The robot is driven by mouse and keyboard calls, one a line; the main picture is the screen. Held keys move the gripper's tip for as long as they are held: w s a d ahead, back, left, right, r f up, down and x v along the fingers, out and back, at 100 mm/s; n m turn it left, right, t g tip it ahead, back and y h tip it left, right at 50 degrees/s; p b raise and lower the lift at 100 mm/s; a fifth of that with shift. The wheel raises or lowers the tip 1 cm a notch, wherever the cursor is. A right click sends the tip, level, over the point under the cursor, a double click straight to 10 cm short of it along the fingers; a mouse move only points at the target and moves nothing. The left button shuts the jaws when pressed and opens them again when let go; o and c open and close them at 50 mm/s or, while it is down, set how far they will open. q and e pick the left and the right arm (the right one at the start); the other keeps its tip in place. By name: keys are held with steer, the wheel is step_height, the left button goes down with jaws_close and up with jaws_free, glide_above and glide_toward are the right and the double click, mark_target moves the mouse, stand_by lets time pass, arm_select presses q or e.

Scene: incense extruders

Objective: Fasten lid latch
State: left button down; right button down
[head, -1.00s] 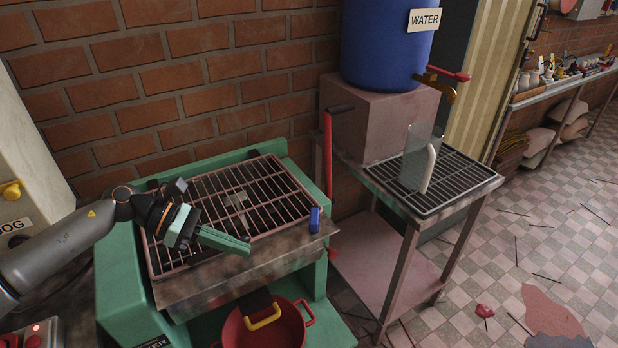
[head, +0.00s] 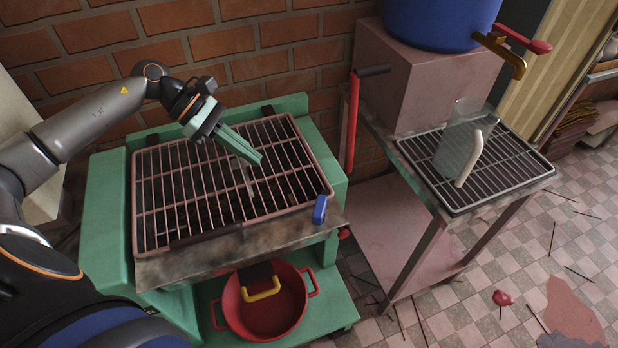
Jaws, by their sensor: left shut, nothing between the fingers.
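The lid is a wire grille (head: 165,205) lying closed over the top of the green machine (head: 105,205). A small blue latch (head: 320,209) stands at the front right corner of the machine's metal front edge. Whether it is hooked onto the lid cannot be told. A dark bar (head: 206,236) runs along the lid's front edge. My left gripper (head: 258,158) is shut and empty, above the middle of the grille, pointing down to the right. It is apart from the blue latch. My right gripper is not in view.
To the right, a stand holds a clear jug (head: 458,140) on a drain rack (head: 520,170). A blue water barrel (head: 440,22) with a tap and a red-handled lever (head: 352,120) are nearby.

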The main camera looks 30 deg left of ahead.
arm_select(q)
steer(key=p, duration=0.2)
glide_toward(306, 194)
steer(key=x, duration=0.4)
steer(key=shift+d+f, duration=0.2)
steer(key=shift+f, duration=0.15)
steer(key=shift+w+d+f+p, duration=0.1)
steer(key=shift+w+d+p, duration=0.1)
steer(key=shift+d, duration=0.45)
steer(key=shift+w+d+p, duration=0.1)
steer(key=shift+d+p, duration=0.15)
steer(key=shift+d, duration=0.4)
steer(key=shift+w+d+f+p, duration=0.1)
steer(key=shift+w+d+p, duration=0.1)
steer(key=shift+d, duration=0.45)
